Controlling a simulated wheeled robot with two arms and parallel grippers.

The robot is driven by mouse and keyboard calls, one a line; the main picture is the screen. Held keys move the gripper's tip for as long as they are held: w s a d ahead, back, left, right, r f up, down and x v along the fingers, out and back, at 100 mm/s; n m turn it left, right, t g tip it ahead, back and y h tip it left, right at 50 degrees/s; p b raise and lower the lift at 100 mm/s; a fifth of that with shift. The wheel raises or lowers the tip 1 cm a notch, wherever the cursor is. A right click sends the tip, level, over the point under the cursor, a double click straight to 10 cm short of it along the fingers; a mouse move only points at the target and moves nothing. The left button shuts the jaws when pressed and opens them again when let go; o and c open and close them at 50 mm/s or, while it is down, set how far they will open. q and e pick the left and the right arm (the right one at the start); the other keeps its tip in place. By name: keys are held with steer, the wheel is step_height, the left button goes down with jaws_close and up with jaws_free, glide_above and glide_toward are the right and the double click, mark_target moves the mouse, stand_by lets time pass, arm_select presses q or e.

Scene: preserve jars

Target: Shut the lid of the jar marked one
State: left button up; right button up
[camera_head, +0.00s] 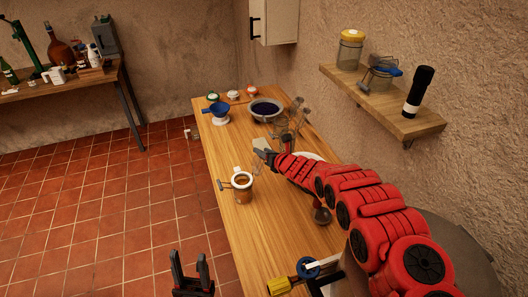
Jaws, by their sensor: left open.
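A small jar (243,187) with brown contents and a pale rim stands upright near the left edge of the wooden table (229,243). A dark clip sticks out on its left side, and a pale piece rises at its rim; I cannot tell how its lid sits. No number is readable on it. My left gripper (191,272) is open and empty at the bottom, apart from the table. My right gripper (261,150) is above the table, behind and right of the jar; its fingers are too small to read.
Clear glassware (292,120), a dark-filled bowl (265,110), a blue funnel (216,111) and small coloured-top containers (233,95) stand farther back. A yellow-handled tool (280,285) lies in front. A wall shelf (410,124) holds a yellow-lidded jar (350,50).

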jaws_close()
steer(key=shift+w, duration=0.1)
stand_by(1.0)
